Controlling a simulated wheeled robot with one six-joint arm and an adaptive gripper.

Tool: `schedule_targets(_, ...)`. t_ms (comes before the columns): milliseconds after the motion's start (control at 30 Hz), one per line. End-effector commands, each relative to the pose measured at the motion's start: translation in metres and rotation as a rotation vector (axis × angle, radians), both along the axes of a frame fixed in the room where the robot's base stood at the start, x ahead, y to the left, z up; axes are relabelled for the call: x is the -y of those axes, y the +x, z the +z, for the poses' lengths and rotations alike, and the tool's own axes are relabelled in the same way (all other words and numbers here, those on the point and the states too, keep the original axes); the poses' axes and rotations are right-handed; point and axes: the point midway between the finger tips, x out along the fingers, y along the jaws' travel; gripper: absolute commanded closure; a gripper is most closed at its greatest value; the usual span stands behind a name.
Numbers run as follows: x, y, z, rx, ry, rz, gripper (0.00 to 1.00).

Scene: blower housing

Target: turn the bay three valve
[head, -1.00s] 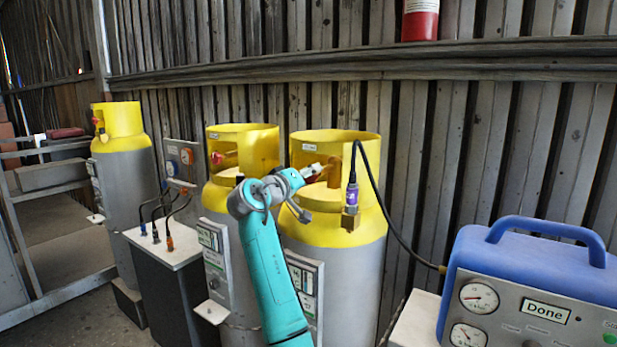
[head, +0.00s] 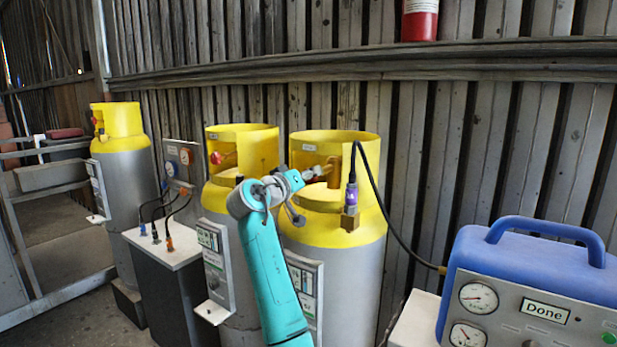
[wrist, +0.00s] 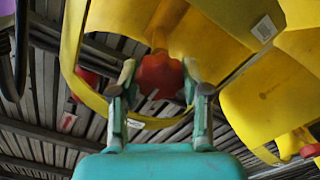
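A red valve knob (wrist: 159,76) sits inside the yellow collar (wrist: 72,40) of a gas cylinder in the wrist view. In the head view this is the right-hand grey cylinder (head: 350,275) with a yellow top, and my arm reaches to its collar opening. My gripper (wrist: 159,72) has one finger on each side of the knob. The fingertips look in contact with the knob's sides and shut on it. In the head view my gripper (head: 318,173) partly hides the knob. Bay labels are too small to read.
A second yellow-topped cylinder (head: 242,150) with a red knob stands close on the left; another (head: 120,130) stands far left. A black hose (head: 378,185) runs from the right cylinder's fitting to a blue machine (head: 530,255) showing "Done". A dark cabinet (head: 165,290) stands at left.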

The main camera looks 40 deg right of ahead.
Motion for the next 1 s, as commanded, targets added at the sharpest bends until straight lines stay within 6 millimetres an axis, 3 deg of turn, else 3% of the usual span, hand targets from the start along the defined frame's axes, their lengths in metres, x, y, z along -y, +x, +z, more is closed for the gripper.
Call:
schedule_targets(33, 0.0, 0.0, -0.003, -0.004, 0.004, -0.001, 0.43)
schedule_targets(100, 0.0, 0.0, -0.002, -0.003, 0.003, -0.001, 0.28)
schedule_targets(533, -0.007, -0.002, -0.001, 0.0, 0.001, 0.002, 0.28)
schedule_targets(1000, -0.087, -0.03, -0.002, -0.001, 0.001, 0.003, 0.28)
